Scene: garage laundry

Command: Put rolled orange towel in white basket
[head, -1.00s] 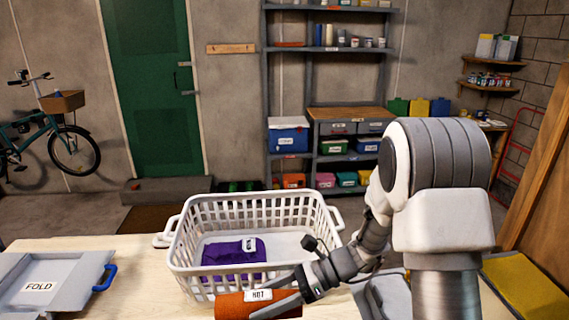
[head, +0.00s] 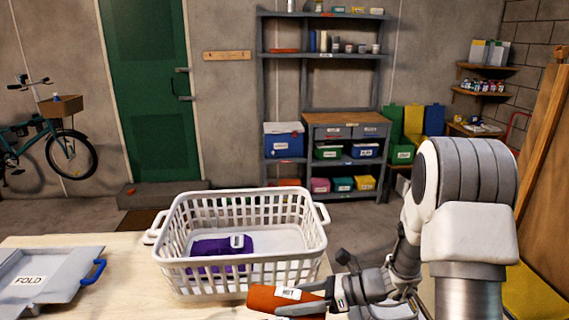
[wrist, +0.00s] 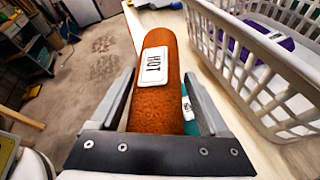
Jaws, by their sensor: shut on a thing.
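The rolled orange towel (head: 274,299), with a white tag reading HOT, is between the fingers of my gripper (head: 312,299). The gripper is shut on it, and the roll also shows between the fingers in the wrist view (wrist: 156,85). The white basket (head: 245,276) stands on the table just behind the towel in the head view; in the wrist view the basket (wrist: 245,85) is to the right of the towel. The towel is outside the basket, in front of its near wall. Whether the towel touches the table is hard to tell.
A folded purple cloth (head: 218,252) lies inside the basket at the left, leaving bare floor at its right. A grey folding board (head: 45,278) marked FOLD lies on the table (head: 130,270) at the left. The table between board and basket is clear.

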